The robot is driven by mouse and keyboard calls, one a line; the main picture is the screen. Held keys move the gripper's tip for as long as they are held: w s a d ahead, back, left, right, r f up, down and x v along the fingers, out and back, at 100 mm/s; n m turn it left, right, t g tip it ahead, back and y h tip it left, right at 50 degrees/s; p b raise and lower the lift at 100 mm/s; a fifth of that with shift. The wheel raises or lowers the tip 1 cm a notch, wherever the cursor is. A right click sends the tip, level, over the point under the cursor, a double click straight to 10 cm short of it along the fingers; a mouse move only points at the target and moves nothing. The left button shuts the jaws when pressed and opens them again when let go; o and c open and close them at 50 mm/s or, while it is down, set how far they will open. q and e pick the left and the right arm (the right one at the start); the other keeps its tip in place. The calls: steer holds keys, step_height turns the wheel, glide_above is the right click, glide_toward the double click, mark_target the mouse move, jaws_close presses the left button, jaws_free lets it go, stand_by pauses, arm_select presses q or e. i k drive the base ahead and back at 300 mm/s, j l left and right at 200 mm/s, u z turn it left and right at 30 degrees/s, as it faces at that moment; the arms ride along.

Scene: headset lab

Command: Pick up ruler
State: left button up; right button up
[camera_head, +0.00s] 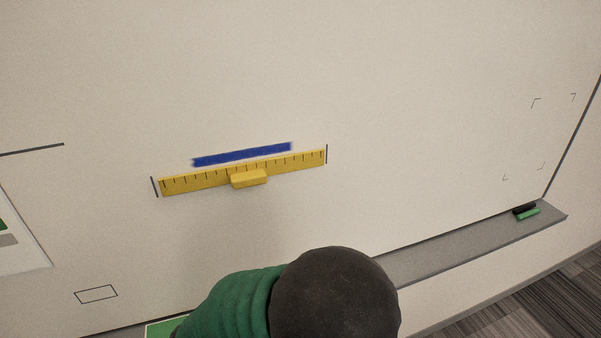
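The yellow ruler (205,180) lies flat against the whiteboard, left of the middle of the head view, tilted slightly up to the right. A yellow block-shaped handle (249,178) sticks out at its middle. Short black lines stand at both ends of the ruler, and a thick blue stroke (242,155) runs just above it. Neither of my grippers can be made out. A rounded green and black shape, which seems to be part of my arm, rises from the bottom edge below the ruler, apart from it in the picture.
The whiteboard (430,110) is mostly bare around the ruler. A grey tray ledge (460,243) runs along its lower edge, with a green and black item (527,213) at its right end. A panel (18,240) shows at far left. Dark flooring (550,300) is at lower right.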

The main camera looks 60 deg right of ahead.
mark_target(245, 175)
steer(key=j+z, duration=0.1)
steer(key=z, duration=0.35)
steer(key=i+j+z, duration=0.1)
steer(key=z, duration=0.4)
steer(key=j+z, duration=0.15)
steer(key=z, duration=0.3)
steer(key=j+z, duration=0.15)
steer(key=z, duration=0.35)
steer(key=j+z, duration=0.15)
steer(key=z, duration=0.3)
steer(key=i+j+z, duration=0.1)
steer(key=i+j, duration=0.25)
steer(key=j, duration=0.05)
